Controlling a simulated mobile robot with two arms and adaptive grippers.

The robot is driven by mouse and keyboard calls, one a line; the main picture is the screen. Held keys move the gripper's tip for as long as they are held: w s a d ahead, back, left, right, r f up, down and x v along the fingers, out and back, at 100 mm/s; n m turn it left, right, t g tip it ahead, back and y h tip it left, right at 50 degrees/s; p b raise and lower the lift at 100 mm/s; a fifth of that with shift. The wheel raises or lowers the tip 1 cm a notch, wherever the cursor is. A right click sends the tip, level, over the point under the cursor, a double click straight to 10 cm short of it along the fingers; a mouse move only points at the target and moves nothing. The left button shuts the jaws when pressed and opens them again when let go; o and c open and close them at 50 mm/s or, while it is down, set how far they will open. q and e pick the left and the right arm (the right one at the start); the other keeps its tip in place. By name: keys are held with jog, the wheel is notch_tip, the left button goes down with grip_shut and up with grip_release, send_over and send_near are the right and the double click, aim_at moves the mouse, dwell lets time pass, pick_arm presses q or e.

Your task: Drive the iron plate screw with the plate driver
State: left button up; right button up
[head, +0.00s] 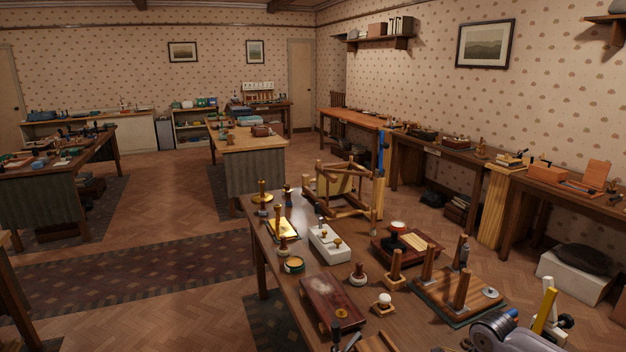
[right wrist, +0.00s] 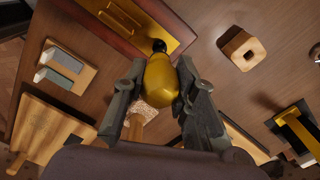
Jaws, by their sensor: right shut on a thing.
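My right gripper (right wrist: 160,92) is shut on a tool with a rounded yellow handle (right wrist: 162,80). A small black end of the tool (right wrist: 159,46) sticks out beyond the fingers, over the edge of a reddish-brown board with a brass-coloured plate (right wrist: 150,22). I cannot tell whether the tool touches it. In the head view a grey part of my right arm (head: 500,336) shows at the lower right, but its fingers are not clear. A grey round disc (head: 490,292) lies on a board with upright wooden legs (head: 462,288). I cannot pick out the iron plate screw.
The crowded table (head: 408,310) holds a dark red box (head: 332,303), a white block with knobs (head: 329,243) and several wooden pieces. A wooden block with a hole (right wrist: 242,48) and a yellow-black item (right wrist: 296,130) stand to the right in the wrist view.

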jog(key=shift+r+p, duration=0.35)
jog(key=shift+r, duration=0.35)
grip_shut()
dwell(0.4)
notch_tip(320, 180, up, 11)
jog(key=p, duration=0.6)
dwell(1.2)
